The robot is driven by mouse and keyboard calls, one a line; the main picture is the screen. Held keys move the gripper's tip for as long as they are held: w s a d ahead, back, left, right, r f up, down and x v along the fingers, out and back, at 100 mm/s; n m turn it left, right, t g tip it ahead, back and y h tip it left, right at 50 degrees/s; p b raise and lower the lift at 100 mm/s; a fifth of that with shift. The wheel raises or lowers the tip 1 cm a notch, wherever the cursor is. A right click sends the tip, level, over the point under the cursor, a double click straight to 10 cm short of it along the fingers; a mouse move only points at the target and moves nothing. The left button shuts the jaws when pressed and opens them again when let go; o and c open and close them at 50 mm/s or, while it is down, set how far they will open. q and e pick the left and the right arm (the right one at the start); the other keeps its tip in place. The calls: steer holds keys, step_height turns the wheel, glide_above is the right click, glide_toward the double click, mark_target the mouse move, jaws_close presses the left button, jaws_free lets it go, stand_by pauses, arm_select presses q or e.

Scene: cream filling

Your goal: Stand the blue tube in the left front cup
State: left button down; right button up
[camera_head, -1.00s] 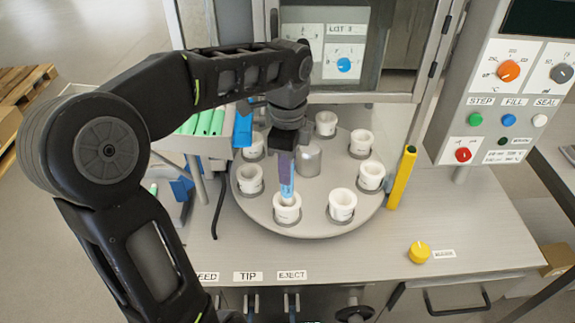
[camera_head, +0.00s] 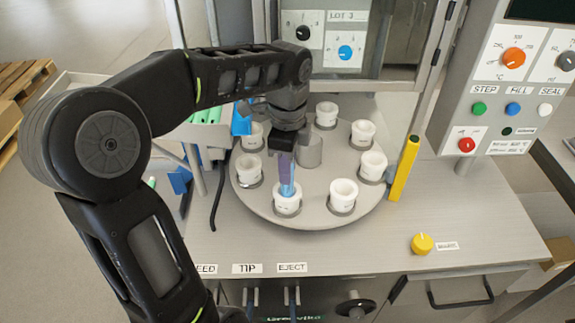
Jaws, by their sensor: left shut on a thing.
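The blue tube (camera_head: 287,175) is upright, translucent blue with a purple tint in its upper part. My left gripper (camera_head: 284,152) is shut on its upper part, above the turntable. The tube's lower end is at the mouth of the white left front cup (camera_head: 287,204) and appears to be inside its rim; how deep it sits I cannot tell. The cup stands on the round grey turntable (camera_head: 315,212). The gripper's fingers are partly hidden by its own dark body. My right gripper is not in view.
Other white cups ring the turntable, including the right front cup (camera_head: 343,196) and a left one (camera_head: 249,170). A grey central post (camera_head: 309,150) stands close behind the gripper. A yellow post (camera_head: 404,168) is at the right. The front counter is mostly clear.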

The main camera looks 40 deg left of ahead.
arm_select(q)
steer(key=c, duration=1.1)
jaws_free()
step_height(320, 180, up, 5)
steer(key=shift+w+f+b, duration=0.1)
steer(key=shift+f+b, duration=0.05)
steer(key=shift+b, duration=0.15)
step_height(320, 180, up, 2)
steer(key=shift+r+p, duration=0.1)
steer(key=shift+p, duration=0.65)
steer(key=shift+r+p, duration=0.55)
steer(key=shift+p, duration=0.05)
steer(key=shift+f, duration=0.1)
